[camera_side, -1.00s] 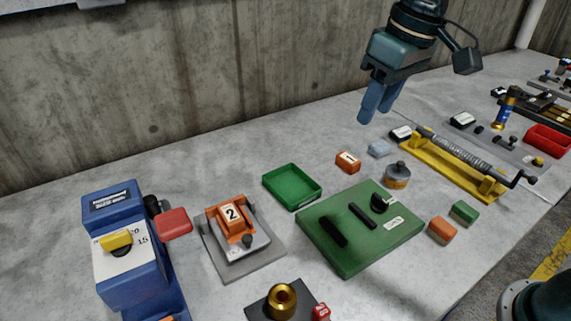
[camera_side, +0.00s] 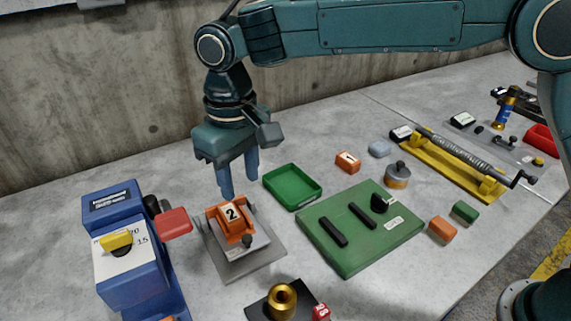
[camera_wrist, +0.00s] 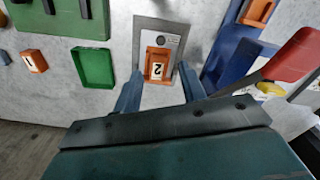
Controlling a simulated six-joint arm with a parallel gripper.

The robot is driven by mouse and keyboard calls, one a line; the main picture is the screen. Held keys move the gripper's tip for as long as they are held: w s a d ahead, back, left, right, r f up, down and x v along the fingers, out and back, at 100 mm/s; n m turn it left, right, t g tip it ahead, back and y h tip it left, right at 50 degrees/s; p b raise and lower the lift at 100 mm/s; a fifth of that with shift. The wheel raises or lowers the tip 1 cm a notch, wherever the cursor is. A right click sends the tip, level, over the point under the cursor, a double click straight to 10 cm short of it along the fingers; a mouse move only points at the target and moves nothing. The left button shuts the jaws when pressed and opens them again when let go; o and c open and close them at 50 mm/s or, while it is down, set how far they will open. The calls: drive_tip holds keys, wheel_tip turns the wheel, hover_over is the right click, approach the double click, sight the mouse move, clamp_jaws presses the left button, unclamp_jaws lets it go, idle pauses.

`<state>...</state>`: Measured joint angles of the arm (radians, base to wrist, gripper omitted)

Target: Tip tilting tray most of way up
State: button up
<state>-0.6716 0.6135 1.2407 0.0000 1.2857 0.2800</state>
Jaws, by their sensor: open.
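The tilting tray (camera_side: 252,236) is a small grey tray on a flat grey base plate (camera_side: 262,262), left of centre in the side view. I cannot tell the tray's exact tilt. My gripper (camera_side: 240,188) is open, pointing down at the tray's back end. In the wrist view the fingers (camera_wrist: 160,72) stand either side of the tray end (camera_wrist: 175,48) with the orange block between them. Contact with the tray cannot be made out.
A blue machine (camera_side: 125,260) with a red pad (camera_side: 174,221) stands close left. A green bin (camera_side: 293,186) and green board (camera_side: 350,240) lie right. A brass knob on a dark base (camera_side: 282,298) is in front. The concrete wall (camera_side: 120,90) is behind.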

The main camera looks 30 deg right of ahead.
sight(247, 237)
drive_tip(key=shift+f, duration=0.25)
wheel_tip(247, 237, down, 14)
drive_tip(key=shift+r, duration=0.25)
idle(0.6)
clamp_jaws()
